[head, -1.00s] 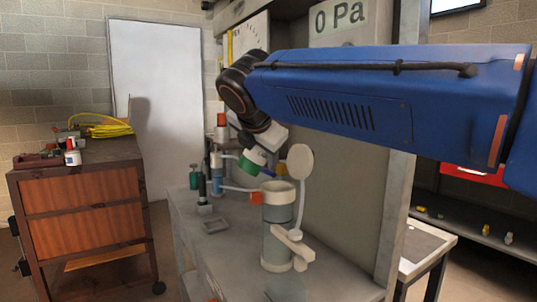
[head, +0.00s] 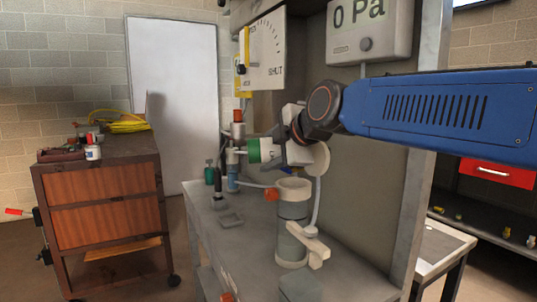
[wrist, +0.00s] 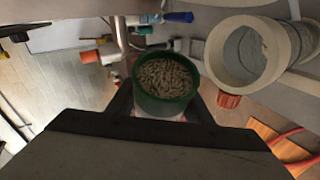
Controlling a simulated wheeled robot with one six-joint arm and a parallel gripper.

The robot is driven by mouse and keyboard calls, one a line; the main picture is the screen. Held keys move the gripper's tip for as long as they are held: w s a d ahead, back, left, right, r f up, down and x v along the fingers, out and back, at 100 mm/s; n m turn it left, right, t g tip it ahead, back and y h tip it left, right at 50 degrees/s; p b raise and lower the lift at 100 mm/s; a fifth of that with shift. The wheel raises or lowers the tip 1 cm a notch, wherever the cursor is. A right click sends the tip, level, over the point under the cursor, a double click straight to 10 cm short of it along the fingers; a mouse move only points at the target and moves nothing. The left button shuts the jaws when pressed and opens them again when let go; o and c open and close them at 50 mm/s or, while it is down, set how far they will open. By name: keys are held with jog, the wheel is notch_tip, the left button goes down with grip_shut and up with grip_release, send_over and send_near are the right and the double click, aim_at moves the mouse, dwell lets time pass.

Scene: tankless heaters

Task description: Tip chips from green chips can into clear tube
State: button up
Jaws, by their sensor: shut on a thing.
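The green chips can (head: 254,150) has a green mouth end and a white body. In the head view it lies roughly level, its green end facing left, above and left of the clear tube's top. My gripper (head: 277,148) is shut on the can. In the wrist view the can (wrist: 165,85) shows its open mouth, with many brownish chips inside. The clear tube (head: 292,211) stands upright on the bench with a wide cream rim. In the wrist view its round opening (wrist: 245,50) is right of the can, apart from it. The tube's inside is only partly visible.
A cream lever (head: 310,243) sticks out at the tube's lower front. An orange cap (head: 271,195) is beside the rim. A panel wall rises behind, with a gauge (head: 265,50) and a 0 Pa display (head: 368,25).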

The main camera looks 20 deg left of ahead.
jog(key=shift+w+d+r+m+y, duration=0.1)
jog(key=shift+d+r+m+y, duration=0.15)
jog(key=shift+m+y, duration=0.45)
jog(key=shift+d+r+m+y, duration=0.1)
jog(key=shift+r+m+y, duration=0.3)
jog(key=shift+y, duration=0.5)
jog(key=shift+m, duration=0.3)
jog(key=shift+r, duration=0.15)
dwell(4.9)
